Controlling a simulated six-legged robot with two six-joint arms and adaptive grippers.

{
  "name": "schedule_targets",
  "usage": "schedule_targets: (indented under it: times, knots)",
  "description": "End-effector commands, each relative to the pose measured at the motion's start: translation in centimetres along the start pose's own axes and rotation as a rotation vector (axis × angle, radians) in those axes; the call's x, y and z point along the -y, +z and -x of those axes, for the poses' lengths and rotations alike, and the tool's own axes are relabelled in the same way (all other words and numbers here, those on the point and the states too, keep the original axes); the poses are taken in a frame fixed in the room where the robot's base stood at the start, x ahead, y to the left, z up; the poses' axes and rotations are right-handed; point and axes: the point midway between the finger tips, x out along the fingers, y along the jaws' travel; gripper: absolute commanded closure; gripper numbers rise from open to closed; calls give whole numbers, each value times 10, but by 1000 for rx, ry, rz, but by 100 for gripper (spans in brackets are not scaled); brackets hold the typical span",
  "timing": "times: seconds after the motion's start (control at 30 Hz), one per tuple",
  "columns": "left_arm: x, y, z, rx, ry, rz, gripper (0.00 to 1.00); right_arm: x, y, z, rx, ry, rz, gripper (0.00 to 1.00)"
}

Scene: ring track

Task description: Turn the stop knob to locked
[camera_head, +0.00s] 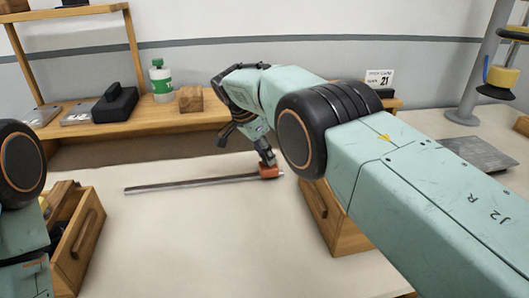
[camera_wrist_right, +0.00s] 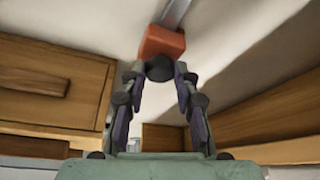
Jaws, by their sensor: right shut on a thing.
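An orange-red stop (camera_head: 269,172) sits at the right end of a thin grey rail (camera_head: 190,184) on the pale worktop. In the right wrist view, the stop (camera_wrist_right: 162,42) is at the top centre with the rail (camera_wrist_right: 176,12) beyond it. A dark round knob (camera_wrist_right: 159,68) is on the near side of the stop. My right gripper (camera_head: 266,158) reaches down to the stop, and its two fingers (camera_wrist_right: 154,74) are shut on the knob from both sides. The knob's locked or unlocked marking cannot be read. My left gripper is not in view.
A wooden drawer box (camera_head: 335,222) stands right of the stop, and an open wooden box (camera_head: 78,235) is at left. A back shelf (camera_head: 120,125) holds a green-and-white bottle (camera_head: 162,82), a wooden block (camera_head: 190,99) and a black device (camera_head: 115,103). The front middle worktop is clear.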

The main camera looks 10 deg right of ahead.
Motion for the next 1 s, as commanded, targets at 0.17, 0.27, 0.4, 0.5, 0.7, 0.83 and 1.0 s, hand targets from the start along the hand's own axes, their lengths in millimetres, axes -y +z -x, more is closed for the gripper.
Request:
schedule_targets:
  times: [0.17,0.27,0.4,0.5,0.7,0.83,1.0]
  knots:
    - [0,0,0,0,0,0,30,0,-3,-1,-4,1,-2,64]
    - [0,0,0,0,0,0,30,0,-2,-1,-3,1,-1,55]
    - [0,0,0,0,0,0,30,0,-1,-1,-2,1,0,46]
    - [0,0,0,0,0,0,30,0,-1,-1,-1,1,0,46]
    - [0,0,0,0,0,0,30,0,-1,2,-1,0,0,46]
    - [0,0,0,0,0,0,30,0,-1,15,-1,-2,0,46]
    - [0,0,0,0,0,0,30,0,0,49,-4,-3,1,46]
